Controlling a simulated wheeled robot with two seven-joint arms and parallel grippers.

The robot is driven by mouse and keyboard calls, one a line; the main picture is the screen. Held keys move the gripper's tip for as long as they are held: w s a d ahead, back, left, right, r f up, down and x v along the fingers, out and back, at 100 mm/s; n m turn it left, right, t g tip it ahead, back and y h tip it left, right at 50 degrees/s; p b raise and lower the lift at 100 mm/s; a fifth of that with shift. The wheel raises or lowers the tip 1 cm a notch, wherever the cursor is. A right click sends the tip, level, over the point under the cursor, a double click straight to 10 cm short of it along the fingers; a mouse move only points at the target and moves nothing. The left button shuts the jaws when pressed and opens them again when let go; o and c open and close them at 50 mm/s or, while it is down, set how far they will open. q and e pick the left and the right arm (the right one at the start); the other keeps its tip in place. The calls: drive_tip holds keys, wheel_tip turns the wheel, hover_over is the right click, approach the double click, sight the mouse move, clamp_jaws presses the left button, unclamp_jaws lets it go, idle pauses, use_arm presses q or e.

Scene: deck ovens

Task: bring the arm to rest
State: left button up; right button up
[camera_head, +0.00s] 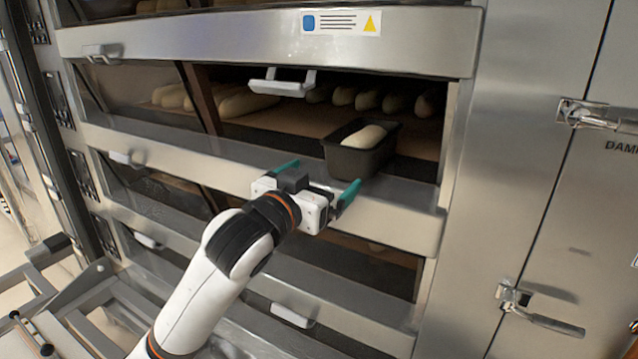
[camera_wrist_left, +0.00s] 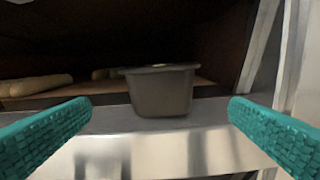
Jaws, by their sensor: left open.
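My left gripper (camera_head: 318,178) is open, its teal fingers spread wide, in front of the open oven deck. It is empty. A dark loaf tin (camera_head: 345,161) with a pale loaf (camera_head: 366,136) in it stands upright at the front edge of that deck, just beyond the fingers. In the left wrist view the tin (camera_wrist_left: 162,93) sits centred between the two fingers and apart from both. My right gripper is not in view.
More loaves (camera_head: 368,99) lie deeper in the same deck. A raised door handle (camera_head: 282,83) hangs above the opening. Steel cabinet doors with latches (camera_head: 598,115) stand at the right. A metal rack frame (camera_head: 90,290) is at the lower left.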

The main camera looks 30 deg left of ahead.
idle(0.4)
use_arm(q)
drive_tip(key=s+d+f+g, duration=0.2)
drive_tip(key=f+g, duration=0.1)
drive_tip(key=f, duration=0.8)
drive_tip(key=s+d+f+g, duration=0.2)
drive_tip(key=s+f+g, duration=0.1)
drive_tip(key=f, duration=0.8)
drive_tip(key=s+d+f+m+g+h, duration=0.1)
drive_tip(key=s+d+f+g, duration=0.25)
drive_tip(key=s+f, duration=0.6)
drive_tip(key=s+d+f+m+g, duration=0.15)
drive_tip(key=s+f+g, duration=0.35)
drive_tip(key=s+f, duration=0.5)
wheel_tip(320, 180, down, 26)
drive_tip(key=s+f+g+b, duration=0.1)
drive_tip(key=s+b, duration=0.1)
drive_tip(key=s+a+f+g+b, duration=0.1)
drive_tip(key=s+a+f+b, duration=0.1)
drive_tip(key=s+f, duration=1.4)
wheel_tip(320, 180, down, 2)
drive_tip(key=shift+a, duration=0.35)
